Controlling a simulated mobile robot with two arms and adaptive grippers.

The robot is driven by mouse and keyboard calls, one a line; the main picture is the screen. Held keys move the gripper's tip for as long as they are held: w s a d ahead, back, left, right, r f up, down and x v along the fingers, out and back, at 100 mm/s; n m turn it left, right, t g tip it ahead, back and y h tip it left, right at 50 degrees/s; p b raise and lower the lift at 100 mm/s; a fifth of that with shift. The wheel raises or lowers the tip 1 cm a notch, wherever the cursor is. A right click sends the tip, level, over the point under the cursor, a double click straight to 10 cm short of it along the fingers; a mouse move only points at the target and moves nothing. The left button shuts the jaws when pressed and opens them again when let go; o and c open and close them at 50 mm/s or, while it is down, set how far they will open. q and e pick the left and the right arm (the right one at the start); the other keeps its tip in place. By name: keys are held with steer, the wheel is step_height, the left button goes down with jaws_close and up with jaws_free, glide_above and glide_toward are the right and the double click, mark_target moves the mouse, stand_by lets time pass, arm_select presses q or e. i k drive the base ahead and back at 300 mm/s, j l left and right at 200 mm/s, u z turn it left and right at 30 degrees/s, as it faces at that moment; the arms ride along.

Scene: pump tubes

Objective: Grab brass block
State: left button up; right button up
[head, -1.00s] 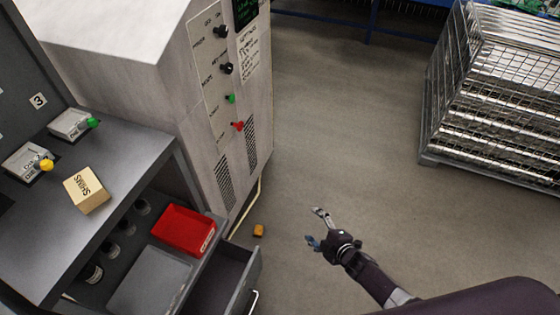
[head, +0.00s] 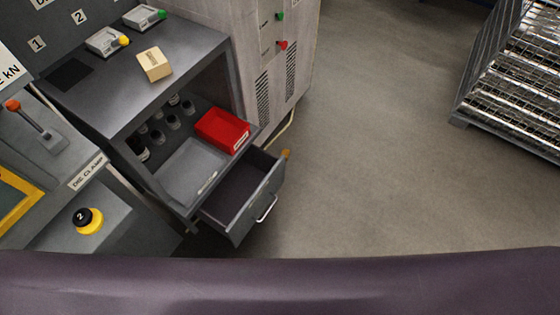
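A small golden-orange block (head: 286,154), which looks like the brass block, is on the floor just beyond the right corner of the open drawer in the head view. The drawer corner hides part of it. Neither of my grippers is in view, so I cannot see what they hold.
The open grey drawer (head: 236,222) juts from the cabinet beside a red bin (head: 222,130). A tan box (head: 154,65) lies on the cabinet top. A wire cage (head: 515,75) stands at upper right. The floor (head: 385,160) between is clear.

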mark_target(287, 152)
steer(key=u, duration=1.7)
steer(key=l+u, duration=0.35)
steer(key=u, duration=0.15)
steer(key=l+u, duration=0.35)
steer(key=u, duration=0.15)
steer(key=k+l+u, duration=0.15)
steer(key=l+u, duration=0.15)
steer(key=u, duration=0.15)
